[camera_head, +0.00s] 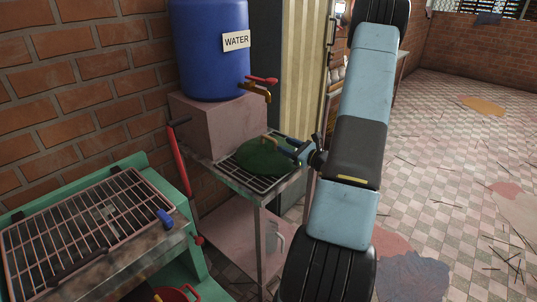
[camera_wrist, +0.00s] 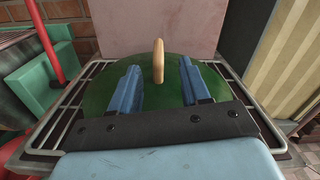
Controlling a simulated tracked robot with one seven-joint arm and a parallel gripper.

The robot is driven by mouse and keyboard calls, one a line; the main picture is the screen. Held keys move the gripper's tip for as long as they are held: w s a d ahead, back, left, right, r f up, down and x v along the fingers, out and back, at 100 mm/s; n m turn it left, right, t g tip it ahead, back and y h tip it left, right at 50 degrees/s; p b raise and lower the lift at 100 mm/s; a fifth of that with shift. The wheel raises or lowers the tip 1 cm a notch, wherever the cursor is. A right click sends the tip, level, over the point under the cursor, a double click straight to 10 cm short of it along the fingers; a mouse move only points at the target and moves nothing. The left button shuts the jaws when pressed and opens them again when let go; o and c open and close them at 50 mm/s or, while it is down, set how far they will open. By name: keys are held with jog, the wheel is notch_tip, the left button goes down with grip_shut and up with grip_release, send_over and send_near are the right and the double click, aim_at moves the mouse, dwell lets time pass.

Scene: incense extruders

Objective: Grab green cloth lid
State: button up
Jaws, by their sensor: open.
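The green cloth lid (camera_head: 262,157) lies on a wire rack on a small metal stand below the blue water barrel. It is round and dark green. In the wrist view the lid (camera_wrist: 150,73) fills the middle, and its upright tan handle (camera_wrist: 158,62) stands near its centre. My gripper (camera_head: 298,148) reaches over the lid from the right. In the wrist view my gripper (camera_wrist: 158,82) has its two blue fingers apart, one on each side of the handle's line. The handle appears just beyond or between the fingertips; I cannot tell which. The fingers hold nothing.
The blue water barrel (camera_head: 209,50) with a red-handled tap (camera_head: 262,81) stands on a pinkish block (camera_head: 212,122) behind the lid. A green-framed bench with a grille (camera_head: 85,232) stands at the left. A red lever (camera_head: 178,152) rises between them. Tiled floor lies open at the right.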

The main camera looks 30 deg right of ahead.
aim_at(270, 139)
jog(key=shift+x, duration=4.35)
jog(key=shift+f, duration=0.15)
grip_shut()
